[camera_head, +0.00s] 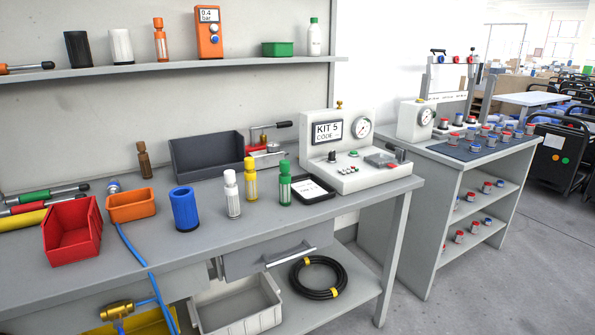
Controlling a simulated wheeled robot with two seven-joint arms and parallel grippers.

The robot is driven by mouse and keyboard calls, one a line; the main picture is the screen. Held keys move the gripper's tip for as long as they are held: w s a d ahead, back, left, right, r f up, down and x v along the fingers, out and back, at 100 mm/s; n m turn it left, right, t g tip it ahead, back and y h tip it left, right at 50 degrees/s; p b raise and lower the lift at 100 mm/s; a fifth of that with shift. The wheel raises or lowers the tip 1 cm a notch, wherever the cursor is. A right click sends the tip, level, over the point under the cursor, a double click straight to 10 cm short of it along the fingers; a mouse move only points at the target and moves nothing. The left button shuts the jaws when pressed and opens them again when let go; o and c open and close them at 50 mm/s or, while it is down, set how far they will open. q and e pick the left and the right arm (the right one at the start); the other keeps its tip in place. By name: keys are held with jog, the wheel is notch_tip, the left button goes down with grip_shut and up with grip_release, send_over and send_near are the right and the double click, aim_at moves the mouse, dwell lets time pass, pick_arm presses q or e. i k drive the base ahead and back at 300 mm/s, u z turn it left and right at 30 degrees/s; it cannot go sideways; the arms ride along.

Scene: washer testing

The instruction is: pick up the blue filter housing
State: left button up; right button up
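The blue filter housing (185,209) stands upright on the grey workbench (330,222). It is a blue cylinder with a dark opening at the top and a dark base. An orange bin (131,206) is to its left, and a white bottle with a white cap (232,194) is to its right. Nothing touches the housing except the bench under it. Neither of my grippers shows in the head view.
A red bin (72,232) and a blue hose (131,246) lie left of the housing. Yellow-capped (250,179) and green (285,184) bottles stand to the right. A dark tray (207,158) is behind. Bare bench lies in front of the housing. A shelf (170,67) runs above.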

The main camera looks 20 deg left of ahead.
aim_at(183, 203)
jog(key=u, duration=0.8)
jog(key=i, duration=1.05)
jog(key=u, duration=1)
